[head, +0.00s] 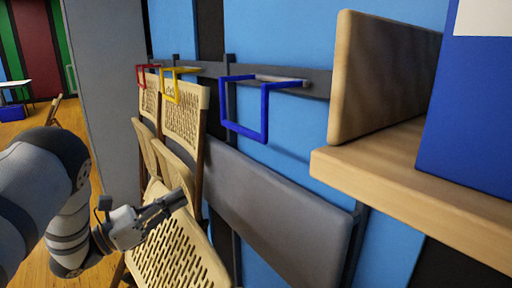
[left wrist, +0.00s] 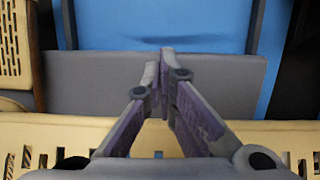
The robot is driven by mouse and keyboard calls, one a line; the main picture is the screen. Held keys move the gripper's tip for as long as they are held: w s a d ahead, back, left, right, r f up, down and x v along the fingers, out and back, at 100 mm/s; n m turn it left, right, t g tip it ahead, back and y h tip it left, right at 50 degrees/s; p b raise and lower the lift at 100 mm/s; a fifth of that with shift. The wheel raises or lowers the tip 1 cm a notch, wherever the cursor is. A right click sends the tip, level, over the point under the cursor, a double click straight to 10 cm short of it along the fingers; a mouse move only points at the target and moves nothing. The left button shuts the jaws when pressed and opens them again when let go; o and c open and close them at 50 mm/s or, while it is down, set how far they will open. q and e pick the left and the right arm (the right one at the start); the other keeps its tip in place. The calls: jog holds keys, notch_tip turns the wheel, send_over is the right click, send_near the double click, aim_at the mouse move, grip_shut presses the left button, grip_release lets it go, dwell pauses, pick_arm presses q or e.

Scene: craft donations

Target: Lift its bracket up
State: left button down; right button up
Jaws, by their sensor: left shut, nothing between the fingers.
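Three brackets stick out from a dark rail on the wall in the head view: a red one (head: 138,77) at the far end, a yellow one (head: 163,84), and a blue one (head: 245,132) nearest me. The blue bracket hangs down as an open frame above a grey folded panel (head: 275,212). Tan folding chairs (head: 184,110) stand below the red and yellow brackets. My left gripper (head: 180,198) is shut and empty, below the brackets and in front of a tan chair seat (head: 180,262). In the left wrist view its fingertips (left wrist: 160,62) meet before the grey panel (left wrist: 85,82). My right gripper is out of view.
A wooden shelf (head: 420,185) with an upright wooden board (head: 378,75) and a blue box (head: 475,110) juts out at the right. A grey partition (head: 105,85) stands at the left. Open wooden floor shows beyond it.

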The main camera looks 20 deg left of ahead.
pick_arm(q)
jog(key=shift+d+r+m, duration=0.1)
jog(key=shift+r+m, duration=0.1)
jog(key=shift+m, duration=0.1)
jog(key=shift+s, duration=0.1)
jog(key=r+x, duration=0.2)
jog(key=x, duration=0.7)
jog(key=r+b+x, duration=0.1)
jog(key=x, duration=0.8)
jog(key=shift+r, duration=0.45)
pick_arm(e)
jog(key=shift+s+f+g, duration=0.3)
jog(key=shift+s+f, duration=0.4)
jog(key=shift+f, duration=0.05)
pick_arm(q)
jog(key=shift+s, duration=0.1)
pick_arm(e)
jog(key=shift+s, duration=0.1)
